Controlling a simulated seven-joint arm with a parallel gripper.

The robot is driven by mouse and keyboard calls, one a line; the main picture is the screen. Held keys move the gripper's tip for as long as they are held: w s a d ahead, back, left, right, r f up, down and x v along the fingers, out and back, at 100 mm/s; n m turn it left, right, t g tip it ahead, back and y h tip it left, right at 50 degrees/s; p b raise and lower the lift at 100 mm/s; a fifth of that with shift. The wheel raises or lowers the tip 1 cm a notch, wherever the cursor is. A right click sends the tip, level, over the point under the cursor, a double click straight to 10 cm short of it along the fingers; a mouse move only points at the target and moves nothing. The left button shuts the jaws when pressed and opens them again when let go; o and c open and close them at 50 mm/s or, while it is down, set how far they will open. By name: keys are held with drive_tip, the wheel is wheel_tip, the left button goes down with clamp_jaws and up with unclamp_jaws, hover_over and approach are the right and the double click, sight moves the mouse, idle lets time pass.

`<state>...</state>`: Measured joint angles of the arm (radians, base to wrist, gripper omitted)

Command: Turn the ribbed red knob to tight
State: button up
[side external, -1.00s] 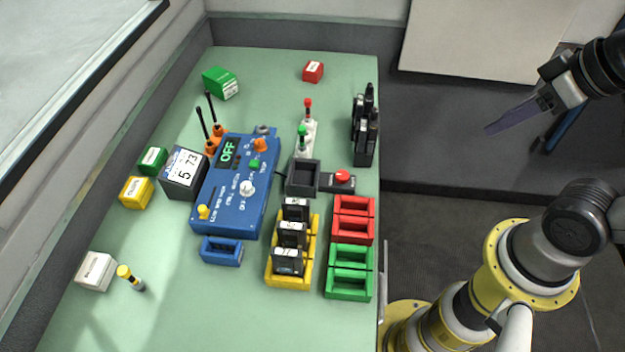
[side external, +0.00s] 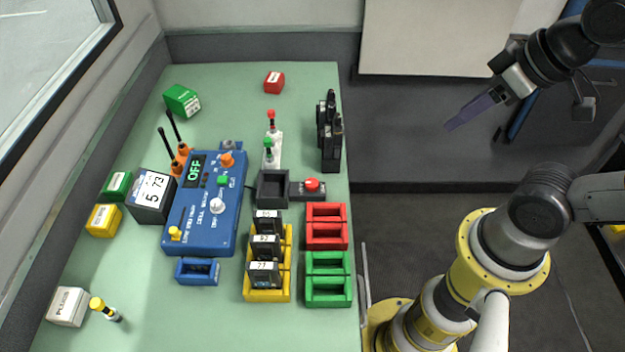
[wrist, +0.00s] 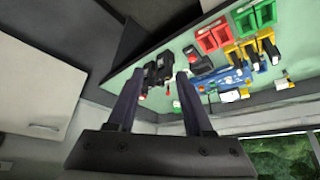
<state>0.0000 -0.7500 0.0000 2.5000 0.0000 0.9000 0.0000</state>
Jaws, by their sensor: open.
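A red round knob (side external: 312,184) sits on a small dark box on the green table, right of a black open tray. Its ribs are too small to make out, and I cannot read any tight mark. A smaller red top (side external: 271,114) stands on a white stand further back. My gripper (side external: 450,127) is up in the air right of the table, well away from the red knob. In the wrist view my gripper (wrist: 158,80) shows two dark fingers apart with nothing held between them; the table lies beyond them.
A blue control box (side external: 205,230) showing "OFF" stands left of the knob. Black radios (side external: 329,140) stand near the right table edge. Red bins (side external: 325,228), green bins (side external: 328,292) and a yellow rack (side external: 265,296) of dark blocks stand in front. The air around my gripper is clear.

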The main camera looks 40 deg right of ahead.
drive_tip(key=shift+o, duration=1)
drive_tip(key=w+a+r+n, duration=0.1)
drive_tip(key=w+r+n, duration=0.3)
drive_tip(key=w+n, duration=0.3)
drive_tip(key=n+g, duration=0.6)
drive_tip(key=n, duration=0.5)
hover_over(312, 182)
wheel_tip(312, 182, down, 14)
wheel_tip(312, 182, down, 13)
drive_tip(key=shift+f, duration=0.1)
drive_tip(key=shift+c, duration=0.2)
clamp_jaws()
